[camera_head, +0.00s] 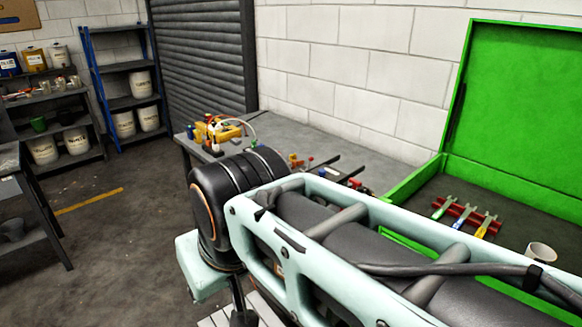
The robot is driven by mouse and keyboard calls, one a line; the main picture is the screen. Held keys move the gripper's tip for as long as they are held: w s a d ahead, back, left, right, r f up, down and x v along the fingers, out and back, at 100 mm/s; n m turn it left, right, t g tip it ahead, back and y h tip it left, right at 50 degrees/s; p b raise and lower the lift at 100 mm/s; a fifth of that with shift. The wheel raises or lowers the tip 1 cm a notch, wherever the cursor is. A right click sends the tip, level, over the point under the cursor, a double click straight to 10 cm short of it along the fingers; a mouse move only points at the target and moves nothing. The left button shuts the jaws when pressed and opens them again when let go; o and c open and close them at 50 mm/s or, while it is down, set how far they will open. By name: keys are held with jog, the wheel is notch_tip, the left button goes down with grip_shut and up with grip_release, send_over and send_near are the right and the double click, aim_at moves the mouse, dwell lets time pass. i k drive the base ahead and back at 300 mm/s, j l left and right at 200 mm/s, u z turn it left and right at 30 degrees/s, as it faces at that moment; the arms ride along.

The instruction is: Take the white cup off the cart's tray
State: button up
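A small white cup (541,252) stands at the right, inside a green-walled tray (405,187) with a dark floor. The cup's lower part is close to the edge of my arm in the picture, and I cannot tell the true gap. My mint-green arm crosses the foreground and covers much of the near side of the tray. My gripper is not clearly in view, so its fingers and their distance from the cup cannot be seen.
In the tray, a red rack (465,213) holds several colored-handled tools beside the cup. A tall green panel (510,105) rises behind. A grey bench (300,140) with a yellow device (217,132) runs along the wall. Shelves (128,100) stand left; the floor between is open.

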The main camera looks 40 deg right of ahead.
aim_at(534, 250)
jog(key=z, duration=3.05)
jog(key=l+u, duration=0.15)
jog(key=l, duration=0.35)
jog(key=k+l+u, duration=0.15)
jog(key=l, duration=0.3)
jog(key=i+l+u, duration=0.15)
jog(key=l, duration=0.2)
jog(key=l+u, duration=0.15)
jog(key=l, duration=0.25)
jog(key=i+l+u, duration=0.4)
jog(key=i+l, duration=0.15)
jog(key=l, duration=0.2)
